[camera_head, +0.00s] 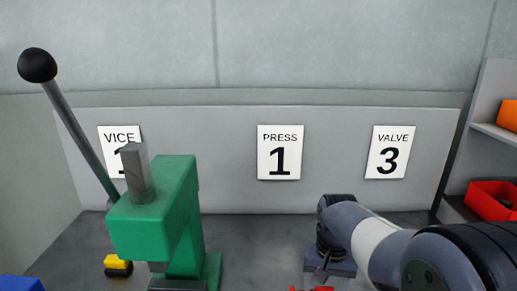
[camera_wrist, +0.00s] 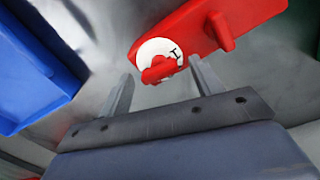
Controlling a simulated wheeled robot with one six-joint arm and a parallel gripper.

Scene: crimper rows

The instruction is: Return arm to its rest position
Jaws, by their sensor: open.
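My arm (camera_head: 375,237) reaches in from the lower right in the head view, with its wrist low in front of the back panel. My gripper (camera_wrist: 160,68) shows in the wrist view with its two fingers apart. Beyond the fingertips is a red part (camera_wrist: 205,28) with a white round face and a small red knob. The knob appears between the fingers in the picture; I cannot tell whether they touch it. A little red also shows at the bottom edge of the head view, below my wrist.
A green press (camera_head: 155,225) with a black-balled lever (camera_head: 75,125) stands left of my arm. A yellow and black item (camera_head: 118,266) and a blue edge (camera_head: 20,283) lie lower left. Shelves (camera_head: 497,133) with bins stand right. A blue bin (camera_wrist: 35,75) is left in the wrist view.

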